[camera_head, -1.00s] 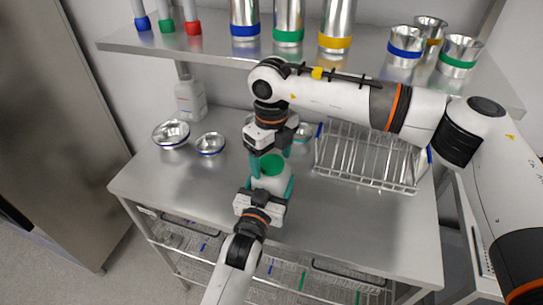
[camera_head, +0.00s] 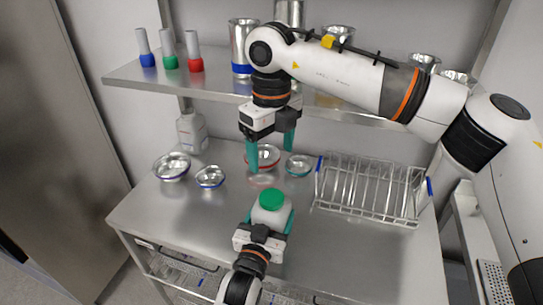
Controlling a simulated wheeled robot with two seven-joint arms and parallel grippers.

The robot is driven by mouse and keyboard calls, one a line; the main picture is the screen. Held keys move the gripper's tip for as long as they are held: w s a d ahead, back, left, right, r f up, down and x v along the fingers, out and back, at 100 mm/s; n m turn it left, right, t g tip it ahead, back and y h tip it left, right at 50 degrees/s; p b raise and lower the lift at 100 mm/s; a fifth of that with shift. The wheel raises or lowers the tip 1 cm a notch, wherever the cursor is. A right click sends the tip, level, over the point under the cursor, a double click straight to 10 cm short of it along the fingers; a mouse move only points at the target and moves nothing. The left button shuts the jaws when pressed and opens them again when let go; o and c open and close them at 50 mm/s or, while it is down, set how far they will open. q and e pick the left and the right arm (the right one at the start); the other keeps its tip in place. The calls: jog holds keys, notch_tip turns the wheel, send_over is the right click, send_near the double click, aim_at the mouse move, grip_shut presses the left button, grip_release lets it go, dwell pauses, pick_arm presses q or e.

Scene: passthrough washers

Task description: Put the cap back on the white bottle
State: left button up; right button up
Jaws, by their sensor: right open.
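The white bottle (camera_head: 271,216) stands upright in the camera_head view, near the front middle of the steel table. The green cap (camera_head: 271,198) sits on top of the bottle, and it looks level. My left gripper (camera_head: 271,221) comes from the front with its teal fingers on both sides of the bottle, shut on it. My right gripper (camera_head: 271,160) is open and empty, above and behind the bottle, clear of the cap. Its fingers point down in front of a red-rimmed bowl.
Metal bowls (camera_head: 171,166) stand along the table's back, with a white jug (camera_head: 191,131) behind them. A wire rack (camera_head: 370,190) stands at the right. The shelf above (camera_head: 205,85) holds metal cups and colour-banded tubes. The table's left front is clear.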

pick_arm(q)
jog(key=o, duration=1.9)
jog(key=shift+o, duration=0.2)
jog(key=shift+s, duration=0.1)
jog(key=b+v, duration=0.2)
jog(key=v, duration=0.9)
jog(key=shift+s+a, duration=0.2)
jog(key=shift+s, duration=0.15)
